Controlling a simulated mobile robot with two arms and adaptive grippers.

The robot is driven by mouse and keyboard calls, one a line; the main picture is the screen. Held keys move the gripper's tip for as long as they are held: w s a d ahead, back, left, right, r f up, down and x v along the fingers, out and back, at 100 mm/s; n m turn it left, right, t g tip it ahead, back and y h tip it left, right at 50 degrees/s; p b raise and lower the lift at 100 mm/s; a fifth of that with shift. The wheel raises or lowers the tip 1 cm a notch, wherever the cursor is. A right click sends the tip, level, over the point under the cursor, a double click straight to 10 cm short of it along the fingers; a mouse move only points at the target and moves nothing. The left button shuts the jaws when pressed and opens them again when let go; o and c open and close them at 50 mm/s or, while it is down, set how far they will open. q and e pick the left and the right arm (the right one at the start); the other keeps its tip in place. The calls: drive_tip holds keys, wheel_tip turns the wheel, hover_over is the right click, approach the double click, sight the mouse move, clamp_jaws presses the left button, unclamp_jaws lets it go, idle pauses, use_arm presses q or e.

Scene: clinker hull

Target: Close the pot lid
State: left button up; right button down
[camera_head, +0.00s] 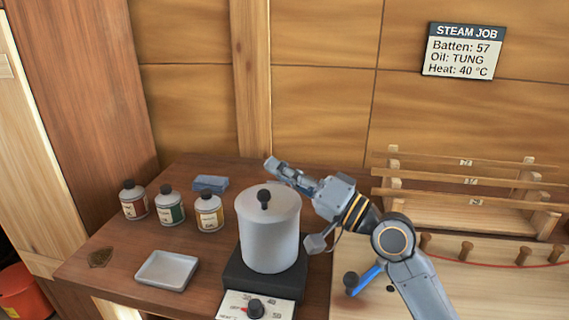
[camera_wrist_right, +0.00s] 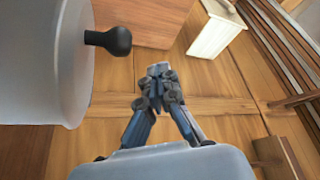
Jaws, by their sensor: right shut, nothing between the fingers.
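The pot (camera_head: 270,238) is a pale grey cylinder standing upright on a dark heater (camera_head: 262,278). Its lid (camera_head: 280,201) lies across the top with a black knob (camera_head: 264,199); I cannot tell whether it is seated fully. My right gripper (camera_head: 271,164) is shut and empty, behind and above the pot near the wall side, apart from the lid. In the right wrist view the gripper (camera_wrist_right: 158,70) points past the pot (camera_wrist_right: 45,60), whose black knob (camera_wrist_right: 112,41) shows at left. My left gripper is not in view.
Several bottles (camera_head: 170,206) and a blue cloth (camera_head: 210,183) stand left of the pot. A white tray (camera_head: 167,270) lies at the front left. A wooden batten rack (camera_head: 470,190) is at the right. A sign (camera_head: 463,51) hangs on the wall.

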sight(278, 210)
drive_tip(key=shift+s+a+f+b, duration=0.15)
drive_tip(key=shift+s+f, duration=0.15)
drive_tip(key=shift+f, duration=0.2)
drive_tip(key=shift+s+d+f+b, duration=0.15)
drive_tip(key=shift+s+f, duration=0.15)
drive_tip(key=shift+f, duration=0.2)
drive_tip(key=shift+s+a+f, duration=0.2)
drive_tip(key=shift+s+f, duration=0.15)
drive_tip(key=shift+f, duration=0.3)
drive_tip(key=shift+a+f, duration=0.1)
drive_tip(key=shift+f, duration=0.1)
